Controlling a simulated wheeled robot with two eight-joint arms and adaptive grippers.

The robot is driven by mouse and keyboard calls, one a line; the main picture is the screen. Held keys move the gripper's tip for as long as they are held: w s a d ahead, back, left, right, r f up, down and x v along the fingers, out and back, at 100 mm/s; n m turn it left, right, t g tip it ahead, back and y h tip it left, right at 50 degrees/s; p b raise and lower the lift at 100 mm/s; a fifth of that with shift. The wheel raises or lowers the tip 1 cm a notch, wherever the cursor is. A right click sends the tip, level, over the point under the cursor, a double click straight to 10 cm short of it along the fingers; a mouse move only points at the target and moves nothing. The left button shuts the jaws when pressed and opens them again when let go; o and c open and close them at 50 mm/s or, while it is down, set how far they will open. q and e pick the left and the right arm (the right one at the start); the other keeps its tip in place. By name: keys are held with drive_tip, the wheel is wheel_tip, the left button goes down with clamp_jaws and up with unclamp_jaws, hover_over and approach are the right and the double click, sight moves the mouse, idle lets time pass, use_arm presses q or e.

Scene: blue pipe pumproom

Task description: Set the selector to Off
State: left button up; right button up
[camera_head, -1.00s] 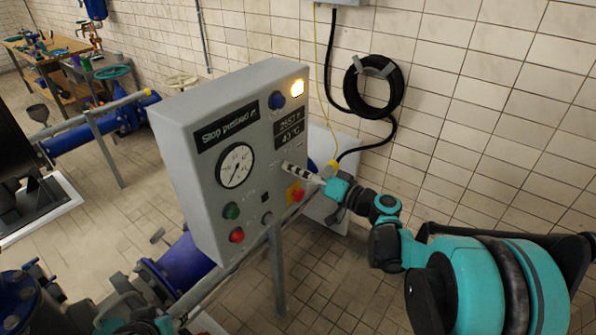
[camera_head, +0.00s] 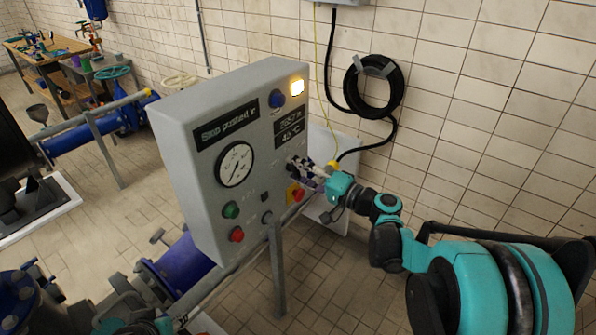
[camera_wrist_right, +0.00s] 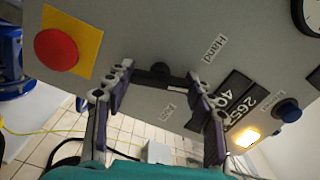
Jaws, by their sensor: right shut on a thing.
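The selector is a black knob (camera_wrist_right: 160,75) on the front of the grey control box (camera_head: 180,150). It shows best in the right wrist view, with a "Hand" label (camera_wrist_right: 215,48) beside it and another small label, hard to read, below it. My right gripper (camera_head: 296,165) is at the box front, below the display. In the right wrist view its two fingers (camera_wrist_right: 160,92) stand on either side of the knob, shut on it. In the head view the gripper hides the knob. I cannot read an Off mark. Part of my left arm shows at bottom left, its jaws unclear.
A red button on a yellow plate (camera_head: 296,193) sits just below my right gripper. The box also bears a gauge (camera_head: 235,165), a blue button (camera_head: 277,99), a lit lamp (camera_head: 297,88), and green and red buttons. A coiled black hose (camera_head: 352,90) hangs on the tiled wall.

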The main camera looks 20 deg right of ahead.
drive_tip(key=shift+m, duration=1.6)
drive_tip(key=o, duration=1.2)
drive_tip(key=shift+c, duration=0.2)
drive_tip(key=v, duration=1.2)
